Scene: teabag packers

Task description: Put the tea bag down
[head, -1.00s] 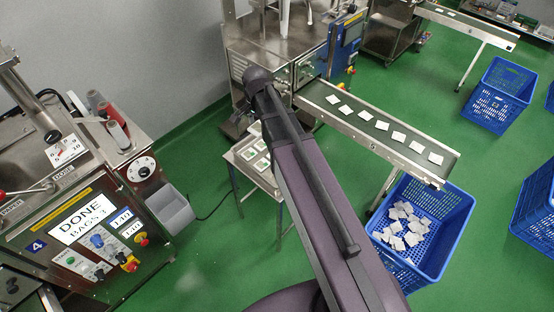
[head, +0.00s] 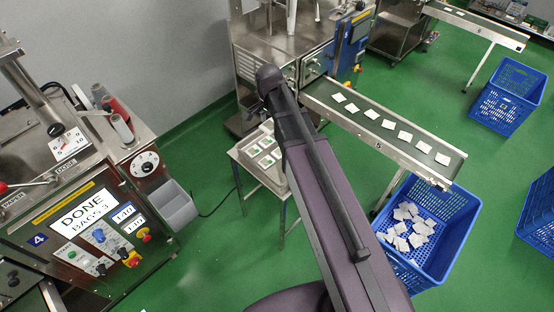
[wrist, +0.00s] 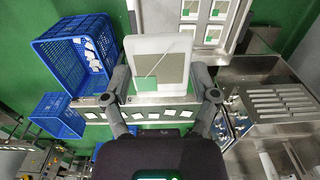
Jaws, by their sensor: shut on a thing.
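The tea bag (wrist: 172,47) is a white rounded square with a tan middle and a green-and-white tag. It shows large in the wrist view. My gripper (wrist: 161,97) is shut on it, with one finger at its left side and one at its right. The bag is held clear above the surroundings. In the head view my arm hides the gripper and this bag. A tray (head: 240,149) on a small steel table holds several bags with green tags. It also shows at the top right of the wrist view (wrist: 237,22).
A conveyor (head: 455,163) carries several white bags towards a blue crate (head: 462,225) holding loose bags. A second blue crate (head: 507,95) stands farther back. A machine reading "DONE BAGS 3" (head: 85,213) stands at left with a grey bin (head: 179,207). Green floor lies between.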

